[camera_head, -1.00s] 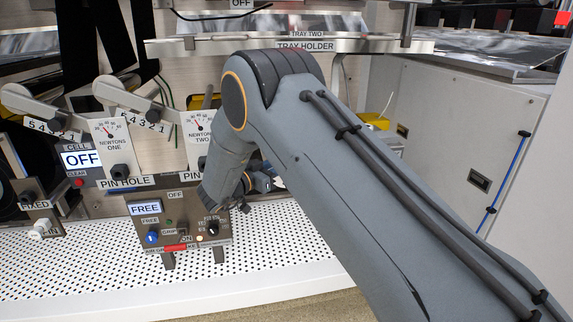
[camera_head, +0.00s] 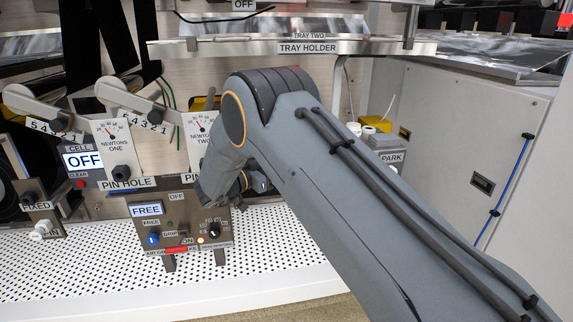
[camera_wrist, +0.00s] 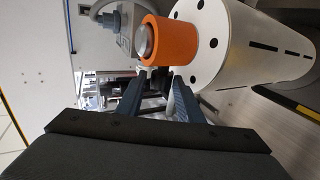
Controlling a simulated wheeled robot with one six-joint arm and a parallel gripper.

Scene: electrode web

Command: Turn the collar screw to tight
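In the wrist view my gripper (camera_wrist: 161,78) has its two dark fingers apart, with a gap between them and nothing clearly held. An orange collar-like cylinder (camera_wrist: 179,42) with a silver round centre is just beyond the fingertips, against the end of a white roll (camera_wrist: 235,40) with dark holes. I cannot make out a separate collar screw, and I cannot tell whether the fingertips touch the orange part. In the head view my arm hides the gripper and the roll.
A control box (camera_head: 180,258) reading FREE stands on the perforated white shelf (camera_head: 90,275). A grey PARK box (camera_head: 388,146) is right of my arm. The tray holder (camera_head: 200,48) spans above. A cell display (camera_head: 83,160) reads OFF. A grey cabinet (camera_head: 470,130) bounds the right.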

